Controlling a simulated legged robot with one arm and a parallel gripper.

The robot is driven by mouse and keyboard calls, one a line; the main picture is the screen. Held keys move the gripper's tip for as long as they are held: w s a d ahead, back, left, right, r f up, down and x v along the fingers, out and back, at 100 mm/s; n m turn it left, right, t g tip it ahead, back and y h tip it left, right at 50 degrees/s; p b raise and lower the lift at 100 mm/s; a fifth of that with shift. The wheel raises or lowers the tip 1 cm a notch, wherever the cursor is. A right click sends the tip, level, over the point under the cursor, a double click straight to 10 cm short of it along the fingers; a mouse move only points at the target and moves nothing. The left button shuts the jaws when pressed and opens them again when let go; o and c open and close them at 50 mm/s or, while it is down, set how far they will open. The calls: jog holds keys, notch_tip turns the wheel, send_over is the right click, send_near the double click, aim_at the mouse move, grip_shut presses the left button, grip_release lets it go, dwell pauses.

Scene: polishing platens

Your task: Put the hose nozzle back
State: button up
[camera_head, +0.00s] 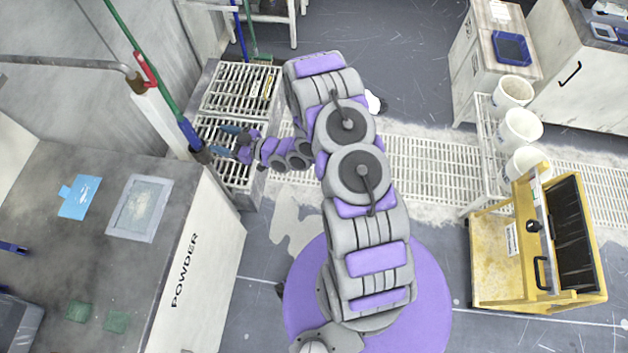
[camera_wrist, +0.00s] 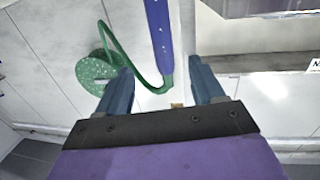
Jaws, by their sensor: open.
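A green hose (camera_head: 150,70) comes down from the upper left in the head view. A blue length with a dark end (camera_head: 188,132), which looks like the hose nozzle, is at its lower end above the grating. My gripper (camera_head: 222,141) is just right of it, fingers pointing left. In the wrist view, a blue tube (camera_wrist: 157,38) reaches down between the open fingers (camera_wrist: 160,70) as pictured. A green hose (camera_wrist: 150,84) loops from its lower end toward a round green reel-like disc (camera_wrist: 98,72). I cannot tell whether the fingers touch the tube. No holder is clearly identifiable.
The POWDER cabinet (camera_head: 185,262) stands at left, below the gripper. A pipe with a red handle (camera_head: 147,70) is at upper left. A slatted grating (camera_head: 232,88) lies under the gripper. A yellow cart (camera_head: 490,262) and white buckets (camera_head: 520,128) are at right.

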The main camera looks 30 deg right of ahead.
jog(key=w+d+r+g+h, duration=0.35)
jog(key=d+r+h, duration=0.3)
jog(key=d, duration=0.25)
jog(key=s+d+r+m+g+h, duration=0.2)
jog(key=s+d+r+m+h, duration=0.1)
jog(key=s+d+r+h, duration=0.4)
jog(key=s+a+r+m+g, duration=0.1)
jog(key=s+r, duration=0.4)
jog(key=s, duration=0.7)
jog(key=s+a+r+m+g+y, duration=0.1)
jog(key=s+r+g, duration=0.4)
jog(key=s, duration=0.8)
jog(key=s+a+r+m+g, duration=0.3)
jog(key=s+r, duration=0.1)
jog(key=s, duration=0.9)
jog(key=shift+s+a+r+m, duration=0.15)
jog(key=shift+a+r+m, duration=0.05)
jog(key=shift+r+m, duration=0.2)
jog(key=shift+y, duration=0.25)
jog(key=shift+c, duration=0.3)
